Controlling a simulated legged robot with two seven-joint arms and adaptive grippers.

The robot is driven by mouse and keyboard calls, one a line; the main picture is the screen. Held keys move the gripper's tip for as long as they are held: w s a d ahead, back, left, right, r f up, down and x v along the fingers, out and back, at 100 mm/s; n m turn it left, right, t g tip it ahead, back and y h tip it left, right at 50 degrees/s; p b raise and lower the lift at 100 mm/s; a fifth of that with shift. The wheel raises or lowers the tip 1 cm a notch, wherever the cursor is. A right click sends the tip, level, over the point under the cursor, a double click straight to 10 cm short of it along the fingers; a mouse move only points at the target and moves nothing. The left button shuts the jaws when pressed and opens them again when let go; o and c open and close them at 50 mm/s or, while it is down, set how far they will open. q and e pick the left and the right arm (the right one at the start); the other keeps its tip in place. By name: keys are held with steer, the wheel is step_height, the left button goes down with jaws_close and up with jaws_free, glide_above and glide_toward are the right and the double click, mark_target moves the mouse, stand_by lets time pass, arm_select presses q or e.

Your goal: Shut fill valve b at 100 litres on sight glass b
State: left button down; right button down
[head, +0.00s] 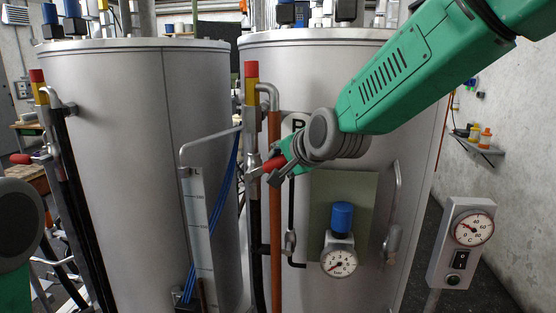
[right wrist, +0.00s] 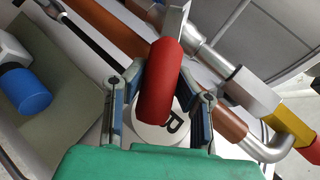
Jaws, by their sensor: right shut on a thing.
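The red handle of fill valve b (head: 274,163) is at the front left of the right drum (head: 340,85), beside a plate marked B. My right gripper (head: 277,169) is shut on this handle; its two fingers flank the red grip in the right wrist view (right wrist: 161,85). A pale scale strip with level marks (head: 201,235), seemingly sight glass b, stands upright in front of the left drum, under a bent metal tube reaching toward the right drum. Its numbers and liquid level are too small to read surely. My left gripper is out of view.
A copper pipe (head: 274,215) and a black hose (head: 254,230) run down beside the valve. A blue-capped gauge (head: 340,262) sits on the right drum's front. A grey control box with a dial (head: 462,240) stands at right. The left drum (head: 120,130) is close by.

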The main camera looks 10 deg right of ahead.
steer(key=shift+r, duration=0.1)
steer(key=c, duration=1.3)
jaws_free()
steer(key=shift+a+r, duration=0.1)
steer(key=shift+a, duration=0.05)
steer(key=shift+o, duration=0.2)
steer(key=shift+s+a, duration=0.25)
steer(key=shift+a, duration=0.1)
steer(key=shift+s+d+r, duration=0.15)
steer(key=shift+d, duration=0.1)
steer(key=v, duration=1.1)
steer(key=shift+s+a, duration=0.25)
steer(key=shift+a, duration=0.1)
steer(key=shift+d+r, duration=0.1)
steer(key=shift+r, duration=0.05)
